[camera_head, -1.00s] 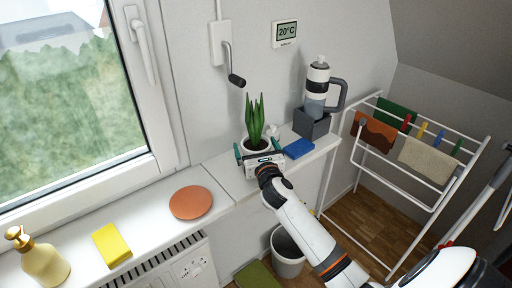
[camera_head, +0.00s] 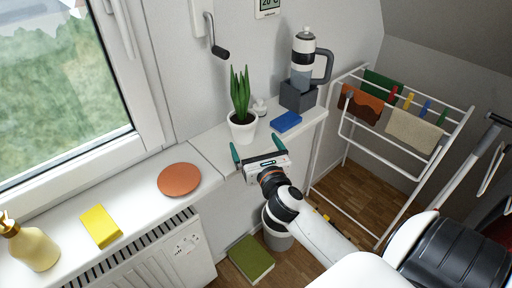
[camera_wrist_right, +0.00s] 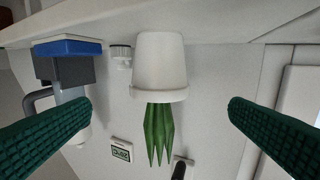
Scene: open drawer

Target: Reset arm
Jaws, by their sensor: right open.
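My right gripper (camera_head: 258,152) is open and empty, with green fingers pointing toward the wall. It is just in front of a white pot (camera_head: 242,127) with a green plant (camera_head: 240,92) on the white ledge (camera_head: 213,142). In the right wrist view the pot (camera_wrist_right: 159,62) appears upside down between the two spread fingers, apart from both. The plant leaves (camera_wrist_right: 158,133) hang below it in that picture. My left gripper is not in view.
A blue sponge (camera_head: 286,122) and a grey holder (camera_head: 298,96) with a bottle (camera_head: 303,60) stand right of the pot. An orange disc (camera_head: 178,180), yellow sponge (camera_head: 101,226) and soap dispenser (camera_head: 33,246) are left. A drying rack (camera_head: 400,150) stands at right.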

